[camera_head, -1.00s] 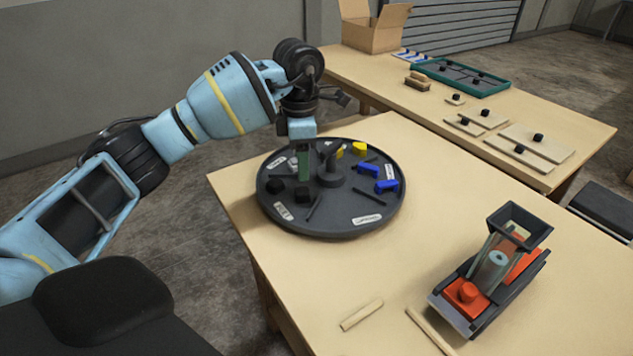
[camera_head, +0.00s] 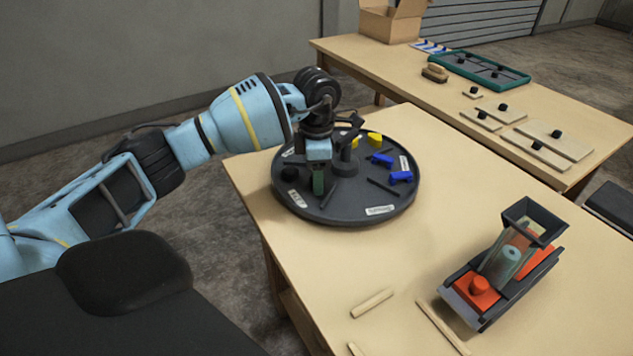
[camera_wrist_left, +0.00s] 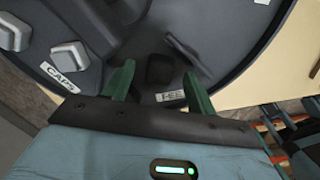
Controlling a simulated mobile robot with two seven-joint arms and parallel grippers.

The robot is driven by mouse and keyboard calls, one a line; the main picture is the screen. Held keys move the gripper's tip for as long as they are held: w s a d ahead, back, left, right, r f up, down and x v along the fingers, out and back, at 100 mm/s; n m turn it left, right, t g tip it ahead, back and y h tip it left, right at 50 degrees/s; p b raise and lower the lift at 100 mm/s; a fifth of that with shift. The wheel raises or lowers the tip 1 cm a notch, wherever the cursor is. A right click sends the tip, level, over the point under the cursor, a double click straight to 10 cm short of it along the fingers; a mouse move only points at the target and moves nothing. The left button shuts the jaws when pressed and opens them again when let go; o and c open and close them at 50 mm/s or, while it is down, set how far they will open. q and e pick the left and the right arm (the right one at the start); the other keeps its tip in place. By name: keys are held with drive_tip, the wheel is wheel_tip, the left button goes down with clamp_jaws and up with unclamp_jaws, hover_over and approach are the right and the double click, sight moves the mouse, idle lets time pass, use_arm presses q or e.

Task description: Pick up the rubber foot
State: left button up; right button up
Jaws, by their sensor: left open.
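A black rubber foot (camera_wrist_left: 159,70) lies on the dark round tray (camera_head: 352,218), near a label in the wrist view that reads "FEE" with its end cut off. My left gripper (camera_head: 318,185) is low over the tray's near left part. In the wrist view its green fingers (camera_wrist_left: 158,80) are spread apart, with the foot showing in the gap between them. Whether they touch it cannot be told. In the head view that foot is hidden by the gripper. Another black foot (camera_head: 290,174) lies to its left. My right gripper is out of view.
Blue parts (camera_head: 400,177) and a yellow part (camera_head: 375,139) lie in other tray sections, around a central post (camera_head: 346,160). Grey caps (camera_wrist_left: 67,57) show in the wrist view. A console with a hopper (camera_head: 528,222) stands right on the table.

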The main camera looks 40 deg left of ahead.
use_arm(q)
drive_tip(key=shift+f, duration=0.4)
drive_tip(key=c, duration=1.1)
drive_tip(key=shift+o, duration=0.2)
drive_tip(key=shift+r, duration=0.2)
drive_tip(key=shift+r, duration=0.2)
wheel_tip(320, 180, up, 3)
drive_tip(key=shift+s+d+f, duration=0.1)
drive_tip(key=shift+d, duration=0.05)
drive_tip(key=s+d+r, duration=0.1)
drive_tip(key=s+d, duration=0.9)
drive_tip(key=s, duration=0.2)
drive_tip(key=shift+r+b, duration=0.2)
drive_tip(key=shift+b, duration=0.15)
